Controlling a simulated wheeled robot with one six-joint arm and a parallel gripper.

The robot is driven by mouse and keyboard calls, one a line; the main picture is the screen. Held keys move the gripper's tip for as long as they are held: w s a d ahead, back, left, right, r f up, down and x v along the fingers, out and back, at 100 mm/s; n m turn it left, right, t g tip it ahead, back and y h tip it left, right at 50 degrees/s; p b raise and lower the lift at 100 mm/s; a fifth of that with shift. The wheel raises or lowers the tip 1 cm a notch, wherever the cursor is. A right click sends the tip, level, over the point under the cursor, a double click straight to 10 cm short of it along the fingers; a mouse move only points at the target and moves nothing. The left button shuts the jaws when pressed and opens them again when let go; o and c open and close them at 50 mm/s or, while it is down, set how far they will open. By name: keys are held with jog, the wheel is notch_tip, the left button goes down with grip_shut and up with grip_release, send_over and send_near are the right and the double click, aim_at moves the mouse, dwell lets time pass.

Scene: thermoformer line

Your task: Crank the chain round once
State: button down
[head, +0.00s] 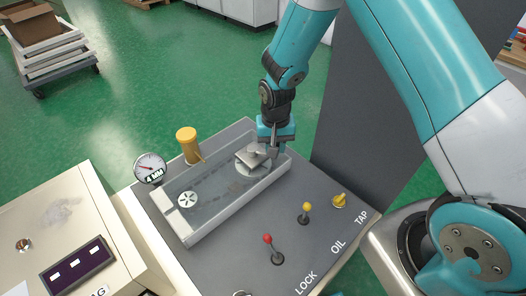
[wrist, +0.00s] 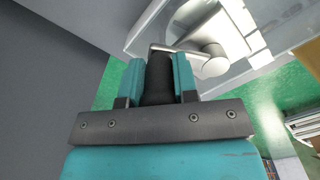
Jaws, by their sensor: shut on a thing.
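My gripper (head: 275,150) is at the far right end of a long pale housing (head: 222,218) on the grey machine top. In the wrist view my gripper (wrist: 157,80) has its teal fingers shut on a dark crank handle (wrist: 158,72). A thin metal crank arm (wrist: 178,48) runs from the handle to a round grey hub (wrist: 212,62). In the head view a metal plate-like part (head: 252,156) shows beside my fingers; the handle is mostly hidden there. A spoked sprocket wheel (head: 187,200) sits at the housing's left end. The chain itself is hard to make out.
A dial gauge (head: 150,168) marked 4 MM and a yellow cylinder (head: 187,145) stand behind the housing. A red-knobbed lever (head: 269,242), a yellow-knobbed lever (head: 305,209) and a yellow tap (head: 340,200) stand in front. A beige cabinet (head: 70,240) is at left.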

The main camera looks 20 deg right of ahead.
aim_at(263, 170)
jog(key=shift+w+a, duration=0.2)
jog(key=shift+a, duration=0.15)
jog(key=shift+s+a+r, duration=0.1)
jog(key=shift+s+a, duration=0.55)
jog(key=shift+a, duration=0.15)
jog(key=shift+s+a, duration=0.2)
jog(key=shift+a, duration=0.3)
jog(key=shift+s+a, duration=0.15)
jog(key=shift+a, duration=0.35)
jog(key=c, duration=1.1)
grip_release()
jog(key=shift+w, duration=0.1)
jog(key=o, duration=0.4)
jog(key=shift+d, duration=0.1)
